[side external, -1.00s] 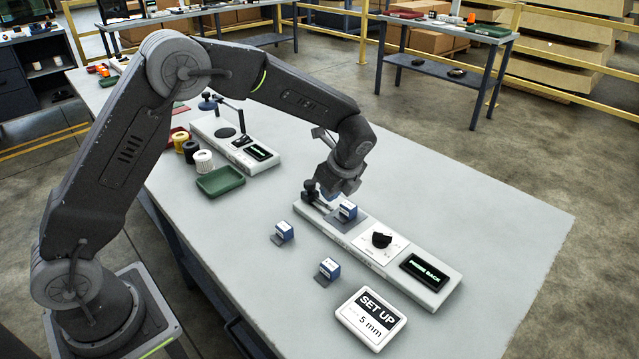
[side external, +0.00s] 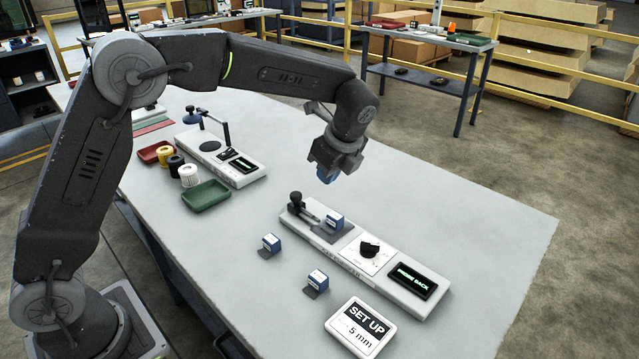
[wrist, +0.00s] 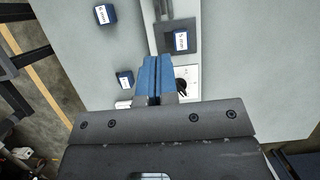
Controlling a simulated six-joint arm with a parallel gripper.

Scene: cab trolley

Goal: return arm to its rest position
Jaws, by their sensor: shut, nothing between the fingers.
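My gripper (side external: 326,174) hangs in the air above and behind the fixture strip (side external: 428,306) on the table, clear of it. Its blue fingertips are together with nothing between them, and they also show in the wrist view (wrist: 151,78). The white strip carries a black lever clamp (side external: 297,203), a blue-and-white block (side external: 335,220) on a grey plate, a black knob (side external: 370,249) and a screen (side external: 413,281) reading "PRESS BACK". Two more blue-and-white blocks, one nearer left (side external: 271,243) and one nearer the front (side external: 318,279), sit on the table beside the strip.
A second white station (side external: 243,174), a green tray (side external: 206,195), a red tray (side external: 152,153) and several spools (side external: 189,175) stand at the left. The right side of the grey table (side external: 480,230) is clear.

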